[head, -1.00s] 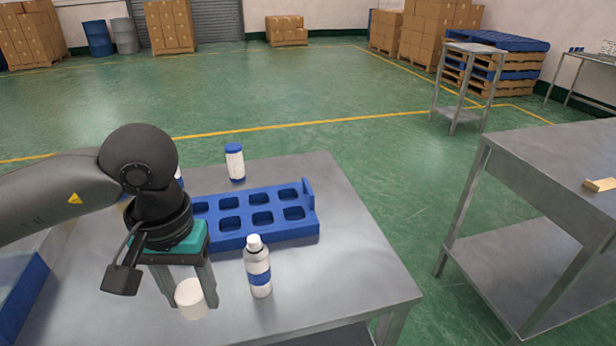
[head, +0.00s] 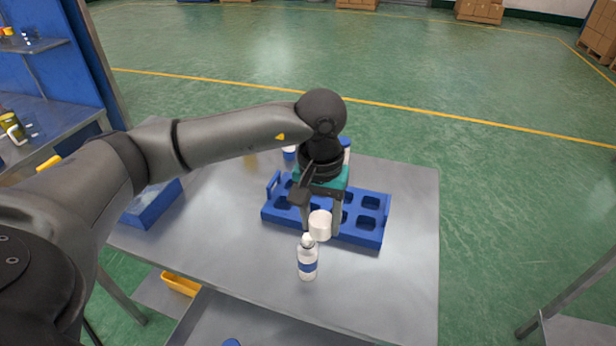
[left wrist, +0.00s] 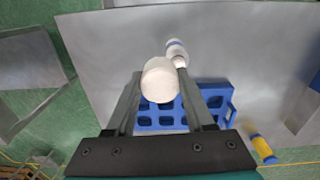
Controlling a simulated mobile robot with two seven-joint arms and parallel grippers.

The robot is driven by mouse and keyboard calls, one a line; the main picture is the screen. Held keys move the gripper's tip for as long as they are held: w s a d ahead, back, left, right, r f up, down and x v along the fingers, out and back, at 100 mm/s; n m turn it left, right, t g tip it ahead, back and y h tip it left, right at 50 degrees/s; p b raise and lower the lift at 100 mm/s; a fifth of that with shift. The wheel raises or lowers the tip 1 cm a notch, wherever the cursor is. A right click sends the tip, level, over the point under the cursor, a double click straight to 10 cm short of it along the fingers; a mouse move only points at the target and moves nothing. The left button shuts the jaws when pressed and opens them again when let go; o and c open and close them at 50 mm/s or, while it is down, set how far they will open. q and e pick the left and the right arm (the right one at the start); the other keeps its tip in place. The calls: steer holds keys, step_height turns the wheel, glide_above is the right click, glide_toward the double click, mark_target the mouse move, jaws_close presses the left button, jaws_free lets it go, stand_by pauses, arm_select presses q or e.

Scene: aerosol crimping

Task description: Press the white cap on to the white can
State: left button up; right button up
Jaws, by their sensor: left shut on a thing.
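The white cap (head: 320,225) is held between the fingers of my left gripper (head: 321,222), which is shut on it. The cap also shows in the left wrist view (left wrist: 160,79), between the fingertips. The white can (head: 307,260), with a blue band and a narrow white top, stands upright on the table just in front of the cap. In the left wrist view the can (left wrist: 176,50) shows beyond the cap, partly covered by a finger. In the head view the cap appears apart from the can's top, slightly above and right of it. My right gripper is not in view.
A blue rack (head: 372,225) with several empty pockets lies behind the can, under my left gripper. A white can with blue (head: 289,153) stands behind the rack. A blue bin (head: 152,204) sits at the table's left. The steel table (head: 400,285) is clear at front right.

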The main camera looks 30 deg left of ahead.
mark_target(308, 237)
arm_select(q)
steer(key=shift+w+a+r+n+p, duration=0.2)
steer(key=shift+a+r+n+p, duration=0.2)
steer(key=shift+a+r+p, duration=0.65)
steer(key=shift+w+a+f+p, duration=0.1)
steer(key=shift+a+f+p, duration=0.05)
steer(key=shift+a+p, duration=0.5)
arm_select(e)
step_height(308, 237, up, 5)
arm_select(q)
steer(key=shift+d+f+b, duration=0.1)
steer(key=shift+f+b, duration=0.3)
steer(key=shift+f, duration=0.45)
steer(key=shift+f+b, duration=0.4)
steer(key=shift+f, duration=0.35)
step_height(308, 237, down, 3)
steer(key=b, duration=0.3)
steer(key=shift+f, duration=0.2)
steer(key=shift+f+b, duration=0.7)
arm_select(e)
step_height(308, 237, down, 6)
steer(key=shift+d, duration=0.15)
arm_select(q)
steer(key=shift+b, duration=0.75)
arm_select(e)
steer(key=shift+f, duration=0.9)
